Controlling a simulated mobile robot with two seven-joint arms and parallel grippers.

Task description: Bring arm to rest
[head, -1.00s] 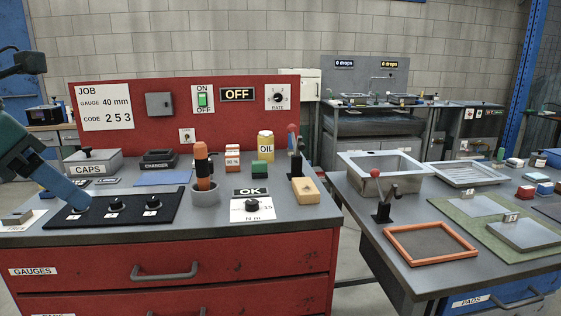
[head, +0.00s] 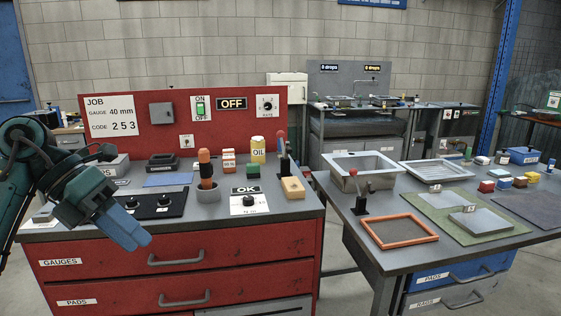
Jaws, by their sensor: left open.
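My left gripper (head: 124,225) is at the left of the head view, in front of the red workbench (head: 262,237). Its blue fingers point down and to the right. They are open and nothing shows between them. My right gripper is not in view.
The right bench holds a sink (head: 356,180) and an orange frame (head: 374,236). Floor shows between the benches.

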